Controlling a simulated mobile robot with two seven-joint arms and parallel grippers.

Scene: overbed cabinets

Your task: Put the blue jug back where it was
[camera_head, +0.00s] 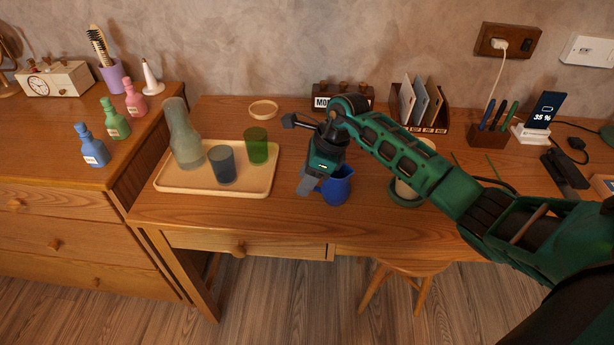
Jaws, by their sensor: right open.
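The blue jug (337,188) stands upright on the wooden desk (290,215), right of the tray and near the desk's front edge. My right gripper (308,186) is open at the jug's left side, its fingers pointing down and partly covering the jug. I cannot tell whether the fingers touch it. The wooden tray (235,190) left of the jug holds a tall clear carafe (184,138), a dark blue-grey glass (223,165) and a green glass (256,146). My left gripper is not in view.
A cup (408,182) on a green saucer stands right of the jug, partly behind my right arm. A small round dish (263,109) lies behind the tray. A file holder (421,110) and phone stand (530,134) are at the back. A dresser with bottles (92,146) adjoins the desk's left.

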